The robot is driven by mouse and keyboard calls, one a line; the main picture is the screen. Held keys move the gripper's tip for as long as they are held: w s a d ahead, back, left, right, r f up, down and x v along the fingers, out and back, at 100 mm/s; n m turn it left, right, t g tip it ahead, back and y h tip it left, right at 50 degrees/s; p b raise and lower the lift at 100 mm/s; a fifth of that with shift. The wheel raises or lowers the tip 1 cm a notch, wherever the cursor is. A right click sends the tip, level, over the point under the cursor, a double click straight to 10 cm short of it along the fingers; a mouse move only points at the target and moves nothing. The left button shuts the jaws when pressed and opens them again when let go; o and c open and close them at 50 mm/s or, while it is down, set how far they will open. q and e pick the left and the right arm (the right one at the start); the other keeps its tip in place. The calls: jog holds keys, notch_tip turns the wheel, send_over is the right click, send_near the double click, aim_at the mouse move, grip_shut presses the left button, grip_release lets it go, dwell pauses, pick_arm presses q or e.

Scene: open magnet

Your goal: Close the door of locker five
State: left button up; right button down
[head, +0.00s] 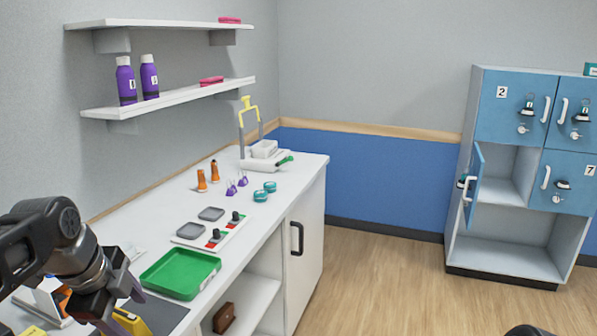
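The locker cabinet (484,110) stands against the back wall at the right, with blue doors and white handles. One door in its middle row (475,188) stands open. It swings out toward me on its left side and appears nearly edge-on. The number on this door cannot be read. The compartment behind it (505,180) looks empty. The doors marked 2 (512,95) and 7 (572,180) are shut. My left gripper (112,312) is low at the left, over the counter's near end and far from the cabinet. Its finger opening is unclear. My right gripper does not show.
The wooden floor (390,280) between counter and cabinet is clear. The open bottom bay (500,255) looks empty.

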pick_arm(q)
jog(key=w+d+f+n+t+h, duration=0.15)
jog(key=d+f+n, duration=0.3)
jog(key=f, duration=0.45)
jog(key=w+d+f+n, duration=0.3)
jog(key=d+f+n, duration=0.15)
jog(key=f, duration=0.35)
jog(key=w+d+f+n+h, duration=0.1)
jog(key=w+d+f+n, duration=0.3)
jog(key=f, duration=0.5)
jog(key=s+d+f+n+g, duration=0.2)
jog(key=s+d+f, duration=0.4)
jog(key=s+f, duration=0.5)
jog(key=s+d+f+n+g, duration=0.3)
jog(key=s+d+f, duration=0.3)
jog(key=s+f, duration=0.4)
jog(key=s+n+h, duration=0.1)
jog(key=s, duration=0.3)
jog(key=shift+s+f, duration=0.35)
jog(key=shift+c, duration=0.4)
